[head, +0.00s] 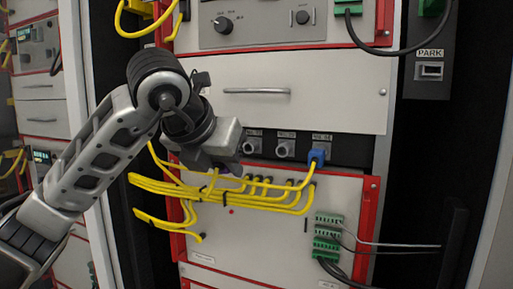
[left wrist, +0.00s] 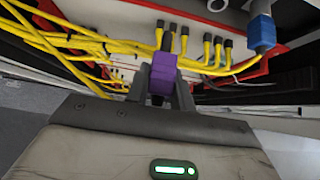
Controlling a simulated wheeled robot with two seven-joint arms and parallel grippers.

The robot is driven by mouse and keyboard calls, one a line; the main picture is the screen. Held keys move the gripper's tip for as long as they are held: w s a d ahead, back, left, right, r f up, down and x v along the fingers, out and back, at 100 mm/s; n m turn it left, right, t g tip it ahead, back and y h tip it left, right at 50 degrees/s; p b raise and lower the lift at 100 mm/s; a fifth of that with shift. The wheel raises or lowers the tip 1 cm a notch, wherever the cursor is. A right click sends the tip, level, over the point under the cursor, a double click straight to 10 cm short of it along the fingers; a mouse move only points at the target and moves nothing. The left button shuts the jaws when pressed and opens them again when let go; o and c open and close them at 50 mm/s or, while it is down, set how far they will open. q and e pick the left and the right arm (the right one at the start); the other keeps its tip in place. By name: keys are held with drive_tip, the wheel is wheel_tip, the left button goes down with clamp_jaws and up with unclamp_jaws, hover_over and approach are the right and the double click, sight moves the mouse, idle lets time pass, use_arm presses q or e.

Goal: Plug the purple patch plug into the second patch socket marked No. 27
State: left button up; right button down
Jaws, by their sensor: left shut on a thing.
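My left gripper (head: 224,166) is in front of the panel, just left of and below the patch socket row. In the left wrist view its fingers (left wrist: 161,82) are shut on the purple patch plug (left wrist: 163,68). In the head view the gripper body mostly hides the plug. The row has a grey left socket (head: 252,144), partly beside the gripper, and an empty grey middle socket (head: 285,149). A blue plug (head: 317,156) with a yellow cable sits in the right one; it also shows in the left wrist view (left wrist: 262,31). The small labels above are unreadable.
Yellow cables (head: 230,193) with black ends run across the lower panel, close below the gripper. Green terminal blocks (head: 326,236) with black wires are at lower right. A drawer with a handle (head: 257,91) is above the row. A PARK holder (head: 430,72) is at upper right.

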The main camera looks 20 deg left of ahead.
use_arm(q)
drive_tip(key=shift+s+a, duration=0.35)
drive_tip(key=shift+a, duration=0.3)
drive_tip(key=shift+w+d+r+p, duration=0.1)
drive_tip(key=shift+w+p, duration=0.7)
drive_tip(key=shift+w, duration=1)
drive_tip(key=shift+w+p, duration=0.35)
drive_tip(key=shift+w, duration=0.85)
drive_tip(key=shift+w+d+p, duration=0.1)
drive_tip(key=shift+w+p, duration=0.55)
drive_tip(key=shift+w, duration=1.3)
idle(1.0)
drive_tip(key=o, duration=0.8)
drive_tip(key=shift+o, duration=0.2)
